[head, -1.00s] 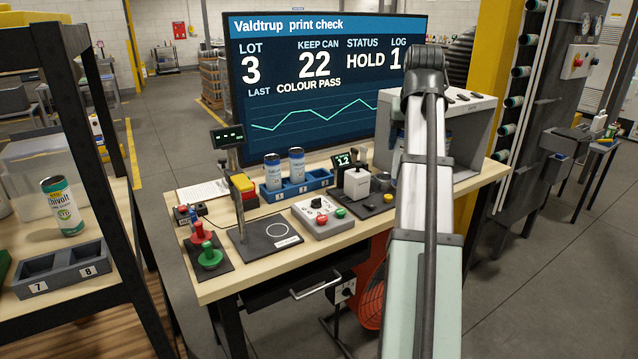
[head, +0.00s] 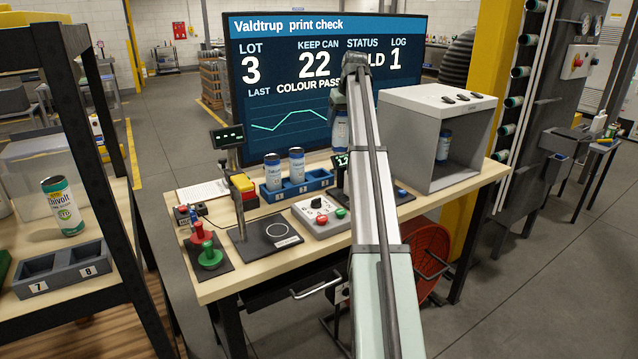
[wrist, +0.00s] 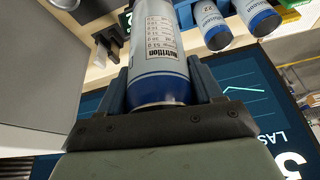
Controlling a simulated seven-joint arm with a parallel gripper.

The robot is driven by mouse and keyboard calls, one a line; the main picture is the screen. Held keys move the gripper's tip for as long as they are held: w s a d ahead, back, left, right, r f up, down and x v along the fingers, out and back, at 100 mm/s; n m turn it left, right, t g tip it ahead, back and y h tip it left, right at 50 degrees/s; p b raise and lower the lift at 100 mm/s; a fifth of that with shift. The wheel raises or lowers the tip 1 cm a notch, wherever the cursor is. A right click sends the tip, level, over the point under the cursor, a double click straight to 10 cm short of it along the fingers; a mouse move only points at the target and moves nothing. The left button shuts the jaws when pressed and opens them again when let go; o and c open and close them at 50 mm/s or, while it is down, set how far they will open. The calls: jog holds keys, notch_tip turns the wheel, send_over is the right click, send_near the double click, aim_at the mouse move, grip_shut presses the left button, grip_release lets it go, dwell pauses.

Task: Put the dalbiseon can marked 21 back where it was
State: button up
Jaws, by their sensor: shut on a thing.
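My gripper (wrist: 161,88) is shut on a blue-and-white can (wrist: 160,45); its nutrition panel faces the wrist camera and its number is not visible. In the head view this can (head: 341,130) is held up in front of the screen, partly behind my arm. The blue rack (head: 300,192) holds two similar cans, a left one (head: 272,171) and a middle one (head: 297,166), and its right slot looks empty. In the wrist view one racked can (wrist: 209,22) reads 22, with another can (wrist: 258,15) beside it.
A grey open-fronted booth (head: 420,115) on the bench's right has a can (head: 443,147) inside. A control box (head: 322,216), a black pad with a circle (head: 265,240) and red and green buttons (head: 209,257) occupy the front. The print-check screen (head: 300,60) stands behind.

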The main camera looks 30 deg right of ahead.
jog(key=w+f+n, duration=0.2)
jog(key=w+f, duration=0.5)
jog(key=w, duration=0.6)
notch_tip(320, 180, down, 10)
jog(key=shift+s+a, duration=0.15)
jog(key=shift+a, duration=0.3)
jog(key=o, duration=1.4)
jog(key=shift+f, duration=0.1)
jog(key=v, duration=1.2)
jog(key=shift+d, duration=0.15)
jog(key=shift+s+d, duration=0.1)
